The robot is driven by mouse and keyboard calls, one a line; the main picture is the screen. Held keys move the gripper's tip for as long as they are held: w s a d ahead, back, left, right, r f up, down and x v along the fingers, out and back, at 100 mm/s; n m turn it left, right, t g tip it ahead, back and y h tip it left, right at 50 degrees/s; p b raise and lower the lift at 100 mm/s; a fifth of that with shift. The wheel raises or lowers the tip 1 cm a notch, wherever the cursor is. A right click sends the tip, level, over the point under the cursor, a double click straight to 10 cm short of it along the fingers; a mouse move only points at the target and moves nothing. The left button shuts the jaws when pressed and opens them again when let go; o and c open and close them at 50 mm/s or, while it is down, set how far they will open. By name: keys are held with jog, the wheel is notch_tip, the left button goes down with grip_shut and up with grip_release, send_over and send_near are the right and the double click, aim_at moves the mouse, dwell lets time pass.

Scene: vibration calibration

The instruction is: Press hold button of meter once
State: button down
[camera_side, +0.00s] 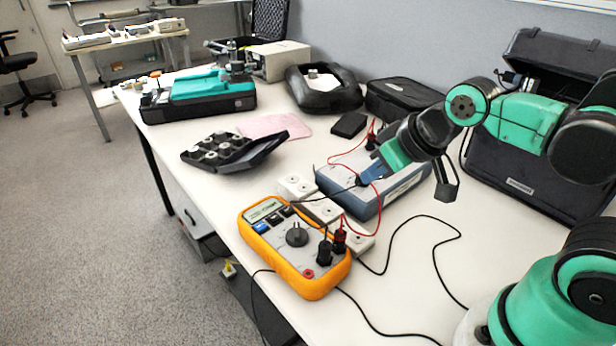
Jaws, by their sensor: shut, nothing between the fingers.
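The meter (318,277) is a yellow-orange handheld unit lying face up near the table's front edge. It has a small display (262,208), a row of small buttons (273,219) below it, a black dial (297,235), and red and black plugs in its lower end. One button is blue and others are dark; their labels are too small to read, so I cannot tell which is hold. My gripper (364,181) is shut and empty, pointing down-left above the blue-grey box, up and right of the meter and apart from it.
A blue-grey box (405,192) and a white power strip (352,238) lie just beyond the meter. Red and black cables cross the table. An open weight case (232,150), pink cloth (275,126) and black cases stand farther back. Bare table lies left of the meter.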

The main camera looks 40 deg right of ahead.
dwell(0.3)
jog(key=r+n+t+y, duration=0.1)
jog(key=n+t+y, duration=0.1)
jog(key=n, duration=0.9)
send_over(265, 228)
jog(key=shift+r, duration=0.2)
jog(key=shift+f, duration=4.4)
jog(key=shift+f, duration=0.1)
jog(key=shift+f, duration=0.3)
